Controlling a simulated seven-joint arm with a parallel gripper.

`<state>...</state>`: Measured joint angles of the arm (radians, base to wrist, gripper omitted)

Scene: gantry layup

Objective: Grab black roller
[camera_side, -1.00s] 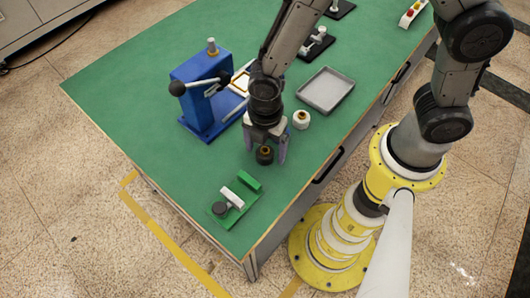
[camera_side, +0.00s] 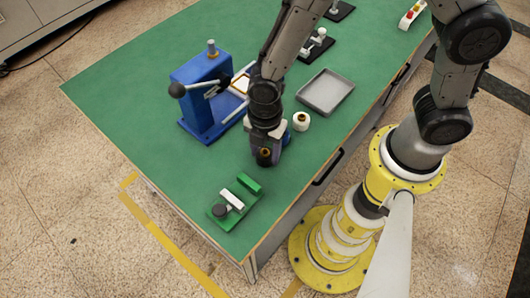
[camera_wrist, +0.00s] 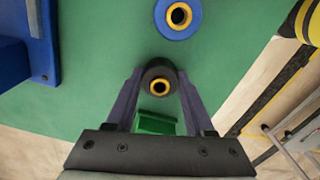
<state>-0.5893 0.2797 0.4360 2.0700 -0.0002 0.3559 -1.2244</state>
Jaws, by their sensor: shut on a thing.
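The black roller (camera_side: 264,157), a short dark cylinder with a yellow core, stands on the green table in the side view. My gripper (camera_side: 266,150) points down over it and its fingers are closed around it. In the wrist view the black roller (camera_wrist: 160,91) sits between the two fingertips of my gripper (camera_wrist: 160,78), one finger against each side. Part of its side is hidden by the fingers. Whether its base touches the table is hard to tell.
A blue roller (camera_wrist: 178,17) stands close by, with a white roller (camera_side: 301,121) behind it. A blue press (camera_side: 202,97) with levers is left, a grey tray (camera_side: 326,91) behind right. A green fixture (camera_side: 236,199) lies in front, near the table's edge.

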